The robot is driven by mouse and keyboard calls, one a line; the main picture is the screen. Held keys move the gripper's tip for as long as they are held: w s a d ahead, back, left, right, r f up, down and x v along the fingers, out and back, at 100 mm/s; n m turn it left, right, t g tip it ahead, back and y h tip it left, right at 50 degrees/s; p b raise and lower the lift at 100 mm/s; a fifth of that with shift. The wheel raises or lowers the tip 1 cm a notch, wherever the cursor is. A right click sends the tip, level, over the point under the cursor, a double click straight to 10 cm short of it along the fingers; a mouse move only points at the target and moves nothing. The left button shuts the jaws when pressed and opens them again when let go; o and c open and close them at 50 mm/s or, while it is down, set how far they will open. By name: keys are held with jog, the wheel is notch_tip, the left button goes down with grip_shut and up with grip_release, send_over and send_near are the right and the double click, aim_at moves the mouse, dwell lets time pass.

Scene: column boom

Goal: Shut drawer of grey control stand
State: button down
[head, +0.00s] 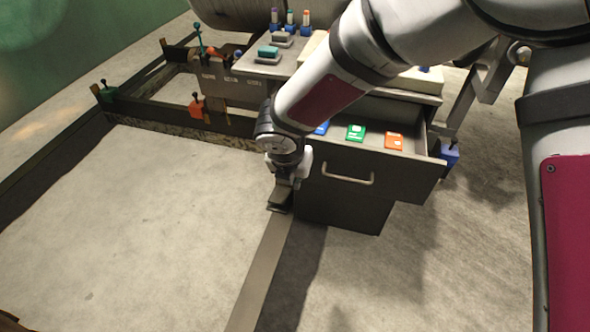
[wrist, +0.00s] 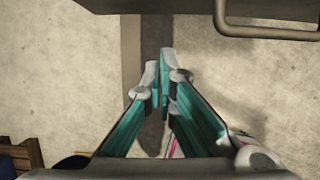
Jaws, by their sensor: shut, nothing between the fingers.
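The grey control stand (head: 345,208) stands at centre right in the head view. Its drawer (head: 410,179) is pulled out, with a blue, a green and an orange card lying inside. A pale bar handle (head: 347,176) is on the drawer front. My gripper (head: 279,207) is shut and empty, pointing down just left of the drawer front. In the wrist view my fingertips (wrist: 159,56) are together, below and left of the handle (wrist: 270,30); the drawer's dark front edge (wrist: 180,6) is at the top. My forearm hides the drawer's left part.
Small levers and switches stand on top of the stand, including a green-topped rocker (head: 268,53). A dark frame with a green lever box (head: 108,92) and an orange one (head: 197,107) lies to the left. A blue box (head: 450,154) is right of the drawer. The front floor is largely clear.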

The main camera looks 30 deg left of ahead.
jog(key=shift+w+a+f, duration=0.2)
jog(key=shift+w+f, duration=0.25)
jog(key=shift+w, duration=0.35)
jog(key=shift+w+a+f, duration=0.2)
jog(key=shift+w+f, duration=0.2)
jog(key=shift+w, duration=0.45)
jog(key=shift+w+a+f, duration=0.2)
jog(key=shift+w+f, duration=0.25)
jog(key=shift+w, duration=0.35)
jog(key=shift+w, duration=0.15)
